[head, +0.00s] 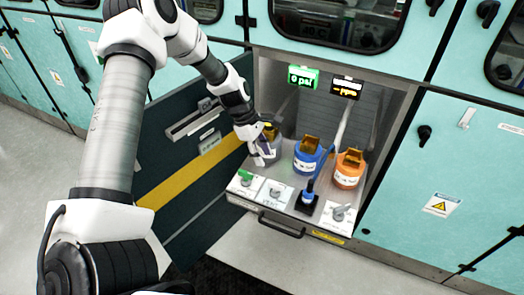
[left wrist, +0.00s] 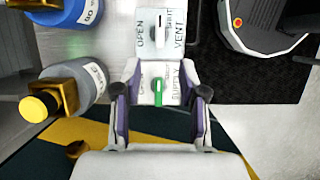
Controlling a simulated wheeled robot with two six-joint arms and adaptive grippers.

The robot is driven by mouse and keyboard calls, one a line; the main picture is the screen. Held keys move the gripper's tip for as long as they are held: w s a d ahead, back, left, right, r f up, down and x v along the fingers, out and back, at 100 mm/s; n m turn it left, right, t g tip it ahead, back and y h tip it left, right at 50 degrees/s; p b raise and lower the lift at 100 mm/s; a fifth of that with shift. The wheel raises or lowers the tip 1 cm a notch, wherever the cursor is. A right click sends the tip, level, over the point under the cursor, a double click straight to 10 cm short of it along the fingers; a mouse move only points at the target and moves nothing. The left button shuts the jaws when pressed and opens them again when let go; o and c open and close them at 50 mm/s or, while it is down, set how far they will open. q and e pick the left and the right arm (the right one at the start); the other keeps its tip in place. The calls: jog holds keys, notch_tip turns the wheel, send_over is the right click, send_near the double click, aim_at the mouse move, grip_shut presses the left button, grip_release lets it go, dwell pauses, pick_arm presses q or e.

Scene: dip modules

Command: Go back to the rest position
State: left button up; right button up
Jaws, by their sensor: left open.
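My left arm reaches in from the left of the head view, and its gripper (head: 257,158) hangs over the front left of the open cabinet bay. In the left wrist view, the gripper (left wrist: 161,108) is open, its purple-and-white fingers apart. A green-handled valve switch (left wrist: 158,90) shows between and beyond the fingers, on a white labelled plate; nothing appears held. The green switch also shows in the head view (head: 245,176), just below the gripper. A grey bottle with a yellow cap (left wrist: 78,84) stands beside the gripper, partly hidden by it in the head view. My right gripper is not in view.
A blue bottle (head: 308,158) and an orange bottle (head: 349,171) stand in the bay. More switches, including a blue one (head: 308,197), line its front shelf. The dark door (head: 180,170) with a yellow stripe is swung open left, beneath my arm. Green and orange displays hang above.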

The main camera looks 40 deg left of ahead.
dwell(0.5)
pick_arm(q)
jog(key=s+d+f+m+y, duration=0.1)
jog(key=s+d+f+m, duration=0.3)
jog(key=s, duration=0.5)
jog(key=s+d+f+m+y, duration=0.2)
jog(key=s+d+f+m, duration=0.3)
jog(key=s+m, duration=0.4)
jog(key=s+d+f+m+g+y, duration=0.1)
jog(key=s+d+f+m, duration=0.3)
jog(key=s, duration=0.5)
notch_tip(320, 180, down, 2)
jog(key=m, duration=0.3)
jog(key=shift+d, duration=0.2)
jog(key=shift+s, duration=0.2)
